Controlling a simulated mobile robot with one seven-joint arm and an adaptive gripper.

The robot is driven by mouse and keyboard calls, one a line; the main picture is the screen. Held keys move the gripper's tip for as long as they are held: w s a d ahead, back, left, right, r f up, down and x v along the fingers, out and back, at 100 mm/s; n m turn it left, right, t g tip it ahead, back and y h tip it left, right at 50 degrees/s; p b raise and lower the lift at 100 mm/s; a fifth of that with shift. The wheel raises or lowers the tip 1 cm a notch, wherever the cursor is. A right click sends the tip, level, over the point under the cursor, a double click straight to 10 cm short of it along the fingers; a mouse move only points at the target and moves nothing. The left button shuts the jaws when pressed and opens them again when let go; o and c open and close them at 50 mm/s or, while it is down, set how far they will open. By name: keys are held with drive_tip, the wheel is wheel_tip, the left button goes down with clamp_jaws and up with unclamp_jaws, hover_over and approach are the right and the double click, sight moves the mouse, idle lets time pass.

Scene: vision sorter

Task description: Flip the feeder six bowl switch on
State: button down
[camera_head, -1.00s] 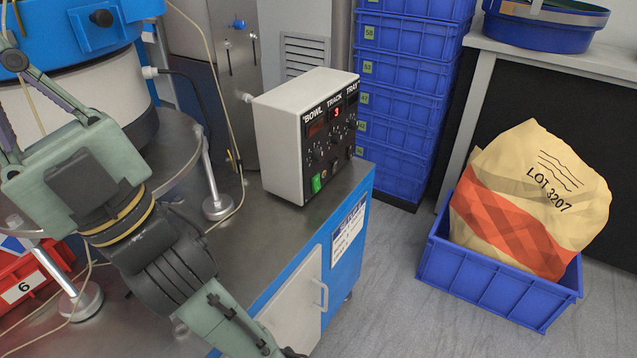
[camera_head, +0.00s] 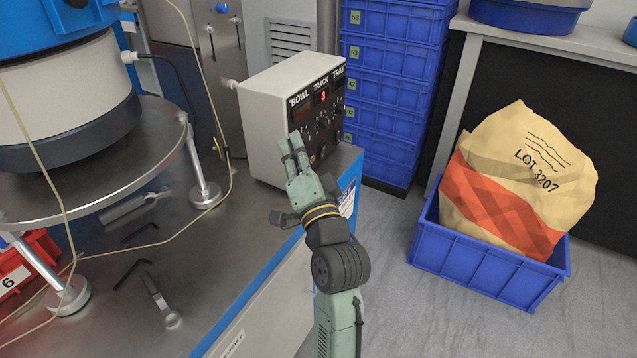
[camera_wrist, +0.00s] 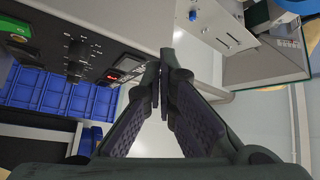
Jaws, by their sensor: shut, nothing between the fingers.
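The feeder control box (camera_head: 265,110) is a white case with a black front panel (camera_head: 331,98). The panel carries the labels BOWL, TRACK and TRAY, a lit red digit and several small knobs and switches. My gripper (camera_head: 290,143) is shut and empty, fingers pointing up in front of the panel's lower left under BOWL. It hides that corner, including the green switch seen there earlier. In the wrist view the shut fingertips (camera_wrist: 163,58) are just right of the panel (camera_wrist: 75,45) and its red display (camera_wrist: 128,64). I cannot tell whether they touch the box.
The round bowl feeder (camera_head: 60,100) stands left on the steel bench (camera_head: 215,255), with loose tools below it. A red bin (camera_head: 15,275) marked 6 is at far left. Blue crates (camera_head: 395,90) are stacked behind. A sack (camera_head: 520,185) sits in a blue crate (camera_head: 480,270) at right.

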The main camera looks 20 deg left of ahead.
drive_tip(key=w+d+f+m+g+h, duration=0.1)
drive_tip(key=d+f+m+h, duration=0.1)
drive_tip(key=d+f, duration=0.3)
drive_tip(key=w+d+f+m+g+h, duration=0.1)
drive_tip(key=d+f+m, duration=0.3)
drive_tip(key=f, duration=0.6)
drive_tip(key=shift+w+d+f+h, duration=0.2)
drive_tip(key=shift+d+f+h, duration=0.1)
drive_tip(key=shift+d+h, duration=0.4)
drive_tip(key=x, duration=0.4)
drive_tip(key=a+p+x, duration=0.1)
drive_tip(key=x, duration=0.2)
drive_tip(key=s+p+x, duration=0.1)
drive_tip(key=x, duration=0.3)
drive_tip(key=shift+w+a, duration=0.25)
drive_tip(key=shift+a, duration=0.2)
drive_tip(key=shift+w+a+f+p, duration=0.1)
drive_tip(key=shift+a+f+p, duration=0.1)
drive_tip(key=shift+a, duration=0.2)
drive_tip(key=shift+w+a+f+p, duration=0.1)
drive_tip(key=shift+a+p, duration=0.1)
drive_tip(key=shift+a, duration=0.2)
